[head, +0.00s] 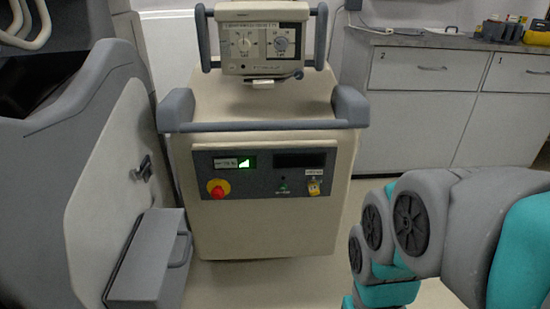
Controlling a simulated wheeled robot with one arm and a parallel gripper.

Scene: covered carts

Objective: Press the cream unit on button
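The cream unit (265,225) stands upright in the middle of the head view. A red knob on a yellow base (217,189) is at lower left. A small green-lit button (283,187) is at lower middle, with a label below it too small to read. A yellow-and-white part (314,188) is at lower right. My arm is at the lower right, apart from the unit in the picture; my gripper is out of view.
A control box with dials (262,42) sits on top of the unit, between grey handles. A large grey-and-cream machine (100,180) with a grey box (148,258) stands close at left. White cabinets (420,110) line the right back. Some floor shows between unit and cabinets.

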